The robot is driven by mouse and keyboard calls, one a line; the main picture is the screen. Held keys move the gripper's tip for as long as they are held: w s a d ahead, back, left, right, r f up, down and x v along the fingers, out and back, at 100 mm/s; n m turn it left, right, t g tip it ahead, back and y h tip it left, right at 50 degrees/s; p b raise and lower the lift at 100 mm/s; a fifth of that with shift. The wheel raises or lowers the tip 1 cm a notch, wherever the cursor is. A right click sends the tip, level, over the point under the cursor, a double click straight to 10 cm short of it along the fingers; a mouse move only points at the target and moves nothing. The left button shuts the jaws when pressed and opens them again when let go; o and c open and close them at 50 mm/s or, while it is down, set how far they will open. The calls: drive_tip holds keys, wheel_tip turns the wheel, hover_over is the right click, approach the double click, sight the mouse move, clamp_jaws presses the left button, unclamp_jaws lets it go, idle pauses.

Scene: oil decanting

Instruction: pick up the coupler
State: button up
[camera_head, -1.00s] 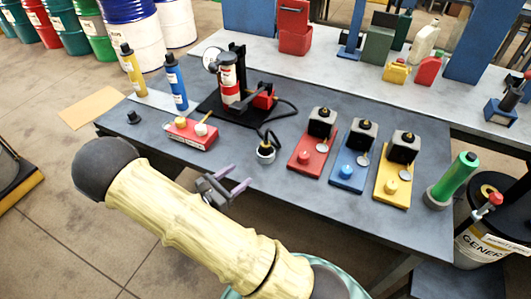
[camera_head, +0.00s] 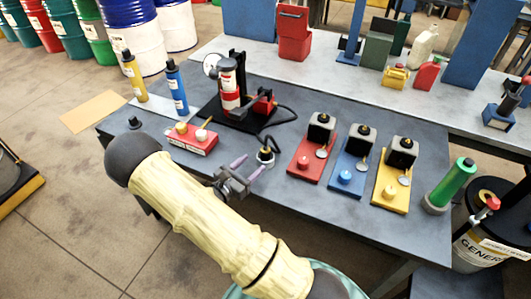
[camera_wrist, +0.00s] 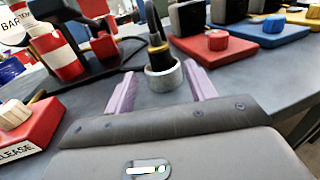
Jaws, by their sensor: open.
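The coupler (camera_head: 265,144) is a dark fitting with a brass-coloured ring on the end of a black hose. It stands upright in a grey round holder (camera_head: 266,157) on the workbench. In the wrist view, the coupler (camera_wrist: 157,50) rises from the holder (camera_wrist: 163,78) straight ahead, between the lines of my two purple fingers. My gripper (camera_head: 252,163) is open and empty, low over the bench on the near side of the holder. In the wrist view, my gripper (camera_wrist: 162,70) has a finger on each side of the holder; whether they touch it cannot be told.
A red release box (camera_head: 193,138) stands left of my gripper. The pump stand with its red-white cylinder (camera_head: 229,88) is behind it. Red (camera_head: 303,170), blue (camera_head: 352,180) and yellow (camera_head: 387,196) stations stand to the right. Bare bench lies between the holder and the red station.

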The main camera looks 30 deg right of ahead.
sight(268, 150)
drive_tip(key=shift+p+x, duration=0.3)
drive_tip(key=shift+x, duration=1.75)
drive_tip(key=shift+p+x, duration=0.75)
drive_tip(key=shift+x, duration=1.95)
drive_tip(key=shift+a+f, duration=0.1)
drive_tip(key=shift+f, duration=0.05)
drive_tip(key=c, duration=1.1)
drive_tip(key=shift+c, duration=0.2)
wheel_tip(268, 150, up, 10)
drive_tip(key=shift+r+b, duration=0.1)
drive_tip(key=shift+b, duration=0.35)
